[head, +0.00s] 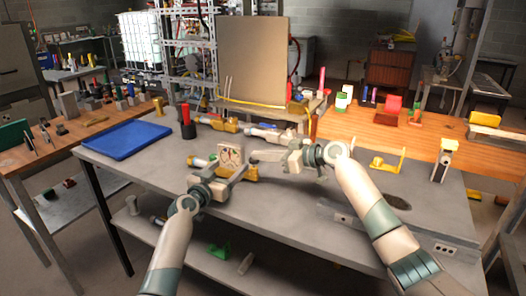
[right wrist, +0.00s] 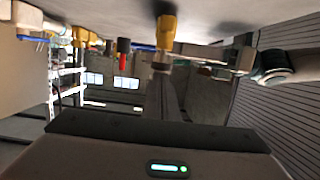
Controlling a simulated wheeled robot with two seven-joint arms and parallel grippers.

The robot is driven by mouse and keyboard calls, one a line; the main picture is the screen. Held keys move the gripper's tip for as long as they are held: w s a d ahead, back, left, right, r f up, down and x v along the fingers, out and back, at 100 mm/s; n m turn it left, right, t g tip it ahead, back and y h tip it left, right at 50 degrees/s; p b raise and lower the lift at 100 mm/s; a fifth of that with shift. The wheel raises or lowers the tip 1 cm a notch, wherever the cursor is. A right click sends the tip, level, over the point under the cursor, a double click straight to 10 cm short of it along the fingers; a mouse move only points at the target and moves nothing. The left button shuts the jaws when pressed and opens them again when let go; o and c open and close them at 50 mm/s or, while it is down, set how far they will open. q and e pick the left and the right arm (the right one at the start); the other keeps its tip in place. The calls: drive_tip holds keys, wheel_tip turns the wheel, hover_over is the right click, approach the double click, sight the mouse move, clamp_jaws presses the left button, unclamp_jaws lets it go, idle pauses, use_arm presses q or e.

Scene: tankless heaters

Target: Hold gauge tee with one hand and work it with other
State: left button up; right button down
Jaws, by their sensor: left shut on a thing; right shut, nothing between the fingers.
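The gauge tee looks like a yellow, brass-coloured fitting (head: 248,173) in the middle of the grey table. It also shows in the right wrist view (right wrist: 166,32), upside down in that picture. My left gripper (head: 240,172) reaches in from the left and is shut on it; its fingers partly hide the fitting. My right gripper (head: 254,158) points left, with its shut, empty fingertips close beside the fitting. In the right wrist view the right fingers (right wrist: 164,72) end at the fitting's lower yellow part; I cannot tell whether they touch it.
A beige block with small round parts (head: 231,153) stands just behind the fitting. Several yellow-and-white fittings (head: 216,123) lie farther back. A red-topped black cylinder (head: 187,124) and a blue tray (head: 126,139) are at the left. A yellow bracket (head: 388,161) lies right.

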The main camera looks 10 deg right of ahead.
drive_tip(key=shift+f, duration=1.35)
drive_tip(key=s+d+r, duration=0.5)
drive_tip(key=d+r, duration=0.2)
drive_tip(key=shift+s+d, duration=0.35)
drive_tip(key=shift+d, duration=0.05)
idle(5.0)
